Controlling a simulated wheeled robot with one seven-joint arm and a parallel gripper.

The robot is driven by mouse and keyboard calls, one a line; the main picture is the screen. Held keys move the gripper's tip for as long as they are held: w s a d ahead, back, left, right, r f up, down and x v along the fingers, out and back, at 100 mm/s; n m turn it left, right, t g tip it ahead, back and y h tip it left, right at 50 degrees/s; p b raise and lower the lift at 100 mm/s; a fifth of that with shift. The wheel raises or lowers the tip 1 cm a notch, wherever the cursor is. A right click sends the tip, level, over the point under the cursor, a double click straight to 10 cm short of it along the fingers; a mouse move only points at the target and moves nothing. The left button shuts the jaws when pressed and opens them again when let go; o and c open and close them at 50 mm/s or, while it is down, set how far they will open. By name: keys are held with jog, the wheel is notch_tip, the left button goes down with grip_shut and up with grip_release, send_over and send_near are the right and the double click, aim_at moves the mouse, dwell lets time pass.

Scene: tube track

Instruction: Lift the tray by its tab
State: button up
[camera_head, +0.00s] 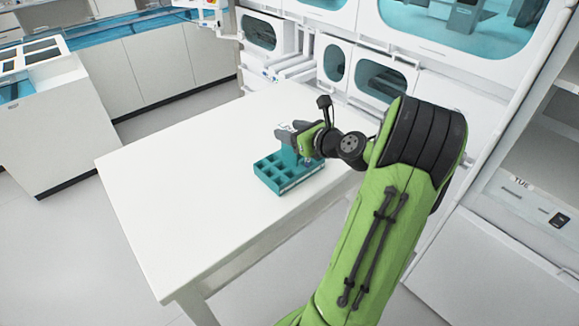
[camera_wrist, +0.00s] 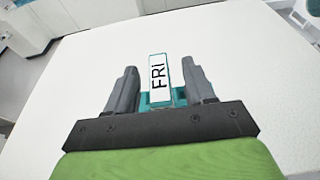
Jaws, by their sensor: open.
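A teal tray (camera_head: 272,177) with several square compartments sits on the white table in the head view. Its white tab marked "FRI" (camera_wrist: 159,83) stands up between the two grey fingers of my gripper (camera_wrist: 161,88) in the wrist view. The fingers are open, one on each side of the tab, with a visible gap on both sides. In the head view my gripper (camera_head: 297,136) is over the back part of the tray and hides some of it. In the wrist view only a little teal of the tray shows below the tab.
The white table (camera_head: 180,190) is bare around the tray, with wide free room to the left. White cabinets with teal windows (camera_head: 370,78) stand behind the table. A white shelf unit marked "TUE" (camera_head: 540,190) stands at the right.

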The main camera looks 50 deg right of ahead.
jog(key=x, duration=0.3)
jog(key=shift+f, duration=0.1)
jog(key=shift+s, duration=0.15)
jog(key=shift+c, duration=0.6)
grip_shut()
